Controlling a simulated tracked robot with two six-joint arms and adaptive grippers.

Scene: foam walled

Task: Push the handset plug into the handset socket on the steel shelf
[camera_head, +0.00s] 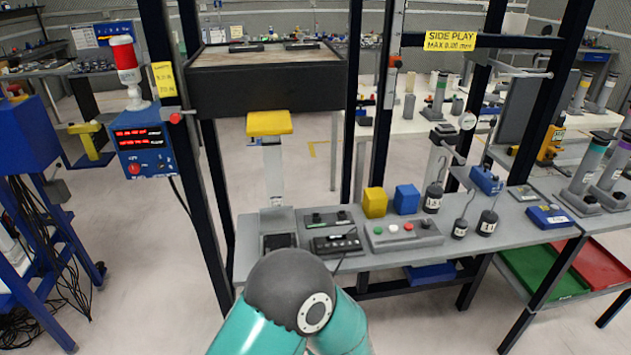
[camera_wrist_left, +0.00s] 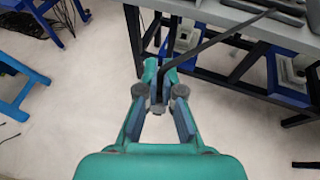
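The steel shelf (camera_head: 385,259) stands in the middle of the head view, and its edge shows at the top of the left wrist view (camera_wrist_left: 211,16). A dark handset-like unit (camera_head: 336,244) lies near its front. A dark cable (camera_wrist_left: 215,40) runs from the shelf down to my left gripper (camera_wrist_left: 160,76). The gripper's fingers are closed in around a small dark piece at the cable's end, apparently the handset plug; its shape is mostly hidden. The gripper is in front of and below the shelf edge. I cannot make out the handset socket. My right gripper is not in view.
On the shelf are a yellow block (camera_head: 374,202), a blue block (camera_head: 407,199), a button box (camera_head: 404,232) and several hooked weights. Dark posts (camera_head: 217,190) frame the shelf. A red-lit blue display box (camera_head: 142,140) is at left. The floor in front is clear.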

